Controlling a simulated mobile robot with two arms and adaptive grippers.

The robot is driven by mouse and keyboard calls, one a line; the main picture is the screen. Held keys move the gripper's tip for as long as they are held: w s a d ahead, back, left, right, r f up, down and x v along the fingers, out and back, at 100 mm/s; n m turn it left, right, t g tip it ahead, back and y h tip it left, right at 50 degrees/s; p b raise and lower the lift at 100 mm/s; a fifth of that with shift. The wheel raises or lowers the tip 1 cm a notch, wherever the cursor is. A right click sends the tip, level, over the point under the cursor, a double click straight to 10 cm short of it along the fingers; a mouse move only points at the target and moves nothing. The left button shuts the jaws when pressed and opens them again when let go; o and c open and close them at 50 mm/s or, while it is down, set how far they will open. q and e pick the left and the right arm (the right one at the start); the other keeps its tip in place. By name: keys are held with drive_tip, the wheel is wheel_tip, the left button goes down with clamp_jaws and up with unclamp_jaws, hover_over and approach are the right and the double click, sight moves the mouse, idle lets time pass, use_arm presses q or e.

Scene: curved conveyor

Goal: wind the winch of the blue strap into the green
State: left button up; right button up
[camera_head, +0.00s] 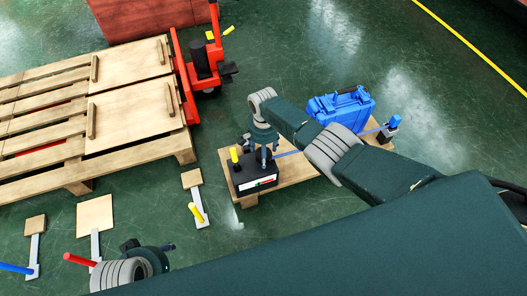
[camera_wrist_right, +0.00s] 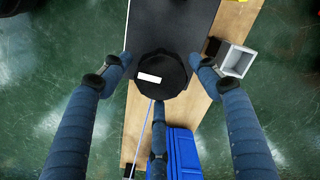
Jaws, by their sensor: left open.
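The winch is a black box (camera_head: 252,175) with a small white, red and green gauge (camera_head: 264,183) on its front. The blue strap (camera_head: 288,154) runs from it past the blue case (camera_head: 341,108) towards a post with a blue top (camera_head: 393,123). My right gripper (camera_head: 262,145) is at the top of the winch. In the right wrist view its fingers surround a round black knob (camera_wrist_right: 160,76) with a white mark; whether they press on it cannot be told. My left gripper (camera_head: 168,247) is open and empty above the floor at lower left, away from the winch.
The wooden pallet (camera_head: 300,170) carries winch and case. A larger pallet with boards (camera_head: 130,110) and a red pallet jack (camera_head: 203,65) stand at left. Levers with yellow (camera_head: 195,212), red (camera_head: 80,260) and blue (camera_head: 15,268) handles stand on the floor in front.

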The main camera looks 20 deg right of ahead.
drive_tip(key=shift+r, duration=0.1)
drive_tip(key=shift+r, duration=0.15)
wheel_tip(320, 180, up, 12)
drive_tip(key=shift+f, duration=0.25)
idle(0.4)
idle(0.3)
